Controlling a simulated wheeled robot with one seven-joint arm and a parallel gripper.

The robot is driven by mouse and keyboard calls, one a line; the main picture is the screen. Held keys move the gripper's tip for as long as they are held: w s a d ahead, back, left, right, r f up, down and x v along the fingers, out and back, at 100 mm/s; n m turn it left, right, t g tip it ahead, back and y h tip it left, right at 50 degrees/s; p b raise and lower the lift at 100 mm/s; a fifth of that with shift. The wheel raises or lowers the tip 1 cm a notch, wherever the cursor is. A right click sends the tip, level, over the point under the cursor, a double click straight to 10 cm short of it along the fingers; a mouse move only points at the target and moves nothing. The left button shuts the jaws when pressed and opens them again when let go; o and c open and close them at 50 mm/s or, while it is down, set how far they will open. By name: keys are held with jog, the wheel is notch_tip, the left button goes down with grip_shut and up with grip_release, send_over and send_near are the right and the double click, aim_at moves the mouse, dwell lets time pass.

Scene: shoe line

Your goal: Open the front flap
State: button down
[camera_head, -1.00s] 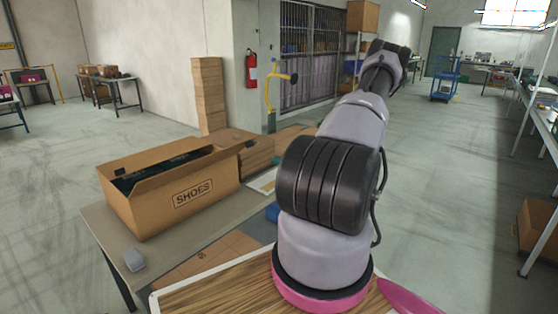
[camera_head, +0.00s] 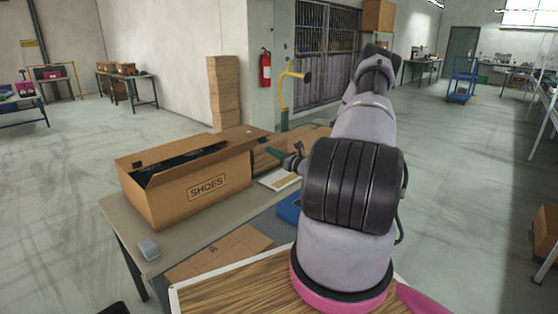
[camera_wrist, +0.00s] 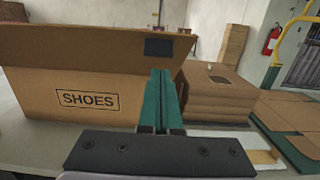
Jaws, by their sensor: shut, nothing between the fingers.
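A brown cardboard box (camera_head: 200,190) marked SHOES stands on the grey table, its top partly open with a dark interior showing. In the wrist view the box (camera_wrist: 75,98) fills the left. A brown flap (camera_wrist: 85,44) spans its upper front edge, with a dark square patch (camera_wrist: 158,47) near its right end. My gripper (camera_head: 275,153) is to the right of the box in the head view, partly hidden by my arm. In the wrist view my gripper's green fingers (camera_wrist: 161,75) are together and empty, just below the patch in the picture. I cannot tell whether they touch the flap.
Stacked flat cardboard (camera_wrist: 215,95) lies right of the box, behind the fingers. A blue item (camera_head: 290,208) and a white-edged board (camera_head: 235,288) are nearer me. A yellow-railed stand (camera_head: 284,95) is beyond.

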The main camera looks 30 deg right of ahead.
jog(key=shift+w+a+r, duration=0.2)
jog(key=shift+w+r, duration=0.2)
jog(key=shift+r, duration=0.1)
jog(key=w+r+g, duration=0.1)
jog(key=r, duration=0.1)
jog(key=w+a+r, duration=0.1)
jog(key=w+r, duration=0.1)
jog(key=w+r+g, duration=0.1)
jog(key=w+r, duration=0.1)
jog(key=r, duration=0.1)
jog(key=shift+a+r+g+h, duration=0.1)
jog(key=shift+a+g+h, duration=0.2)
jog(key=shift+a+h, duration=0.1)
jog(key=shift+s+d, duration=0.1)
